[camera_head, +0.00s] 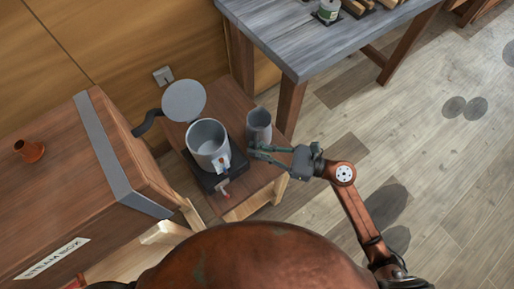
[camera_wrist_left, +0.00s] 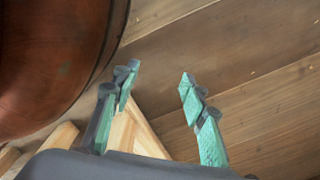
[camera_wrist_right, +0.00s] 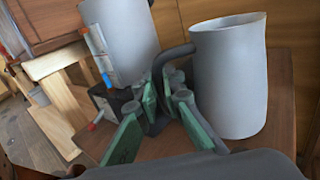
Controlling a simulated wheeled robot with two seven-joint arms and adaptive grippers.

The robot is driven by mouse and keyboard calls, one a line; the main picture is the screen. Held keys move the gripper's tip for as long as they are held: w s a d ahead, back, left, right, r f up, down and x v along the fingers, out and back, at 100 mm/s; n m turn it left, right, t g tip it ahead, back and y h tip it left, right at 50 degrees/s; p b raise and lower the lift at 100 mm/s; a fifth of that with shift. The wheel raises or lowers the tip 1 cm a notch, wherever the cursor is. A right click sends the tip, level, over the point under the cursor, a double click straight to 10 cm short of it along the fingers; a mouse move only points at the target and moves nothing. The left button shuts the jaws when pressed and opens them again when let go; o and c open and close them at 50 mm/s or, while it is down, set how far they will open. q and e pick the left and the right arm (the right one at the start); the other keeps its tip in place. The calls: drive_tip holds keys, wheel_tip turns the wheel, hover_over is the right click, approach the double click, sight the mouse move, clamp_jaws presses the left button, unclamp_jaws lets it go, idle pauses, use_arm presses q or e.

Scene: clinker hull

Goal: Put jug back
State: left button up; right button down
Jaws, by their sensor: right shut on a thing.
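The grey jug (camera_head: 259,126) is upright at the right side of a small wooden stand, beside the steamer pot. It also shows in the right wrist view (camera_wrist_right: 232,85), its handle toward the fingers. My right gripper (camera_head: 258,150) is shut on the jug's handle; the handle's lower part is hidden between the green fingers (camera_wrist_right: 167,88). Whether the jug's base touches the stand is hard to tell. My left gripper (camera_wrist_left: 158,78) is open and empty in the left wrist view. It is not seen in the head view.
The grey pot (camera_head: 208,139) sits on a dark burner with its round lid (camera_head: 184,101) raised behind. The steam box (camera_head: 75,190) is left. A grey workbench (camera_head: 310,38) stands behind right.

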use_arm(q)
drive_tip(key=shift+w+r, duration=0.3)
use_arm(e)
drive_tip(key=shift+f, duration=0.3)
drive_tip(key=shift+f, duration=0.15)
drive_tip(key=c, duration=2.5)
unclamp_jaws()
use_arm(q)
drive_tip(key=shift+w+r, duration=0.1)
drive_tip(key=shift+r, duration=0.05)
use_arm(e)
drive_tip(key=o, duration=0.5)
drive_tip(key=shift+c, duration=0.2)
use_arm(q)
drive_tip(key=shift+w+r, duration=0.1)
drive_tip(key=shift+w, duration=0.05)
use_arm(e)
drive_tip(key=shift+s+d, duration=0.1)
drive_tip(key=shift+d, duration=0.15)
use_arm(q)
drive_tip(key=s+f, duration=0.2)
drive_tip(key=shift+s+p, duration=0.35)
drive_tip(key=shift+p, duration=0.05)
use_arm(e)
drive_tip(key=v, duration=1.1)
drive_tip(key=shift+d, duration=0.3)
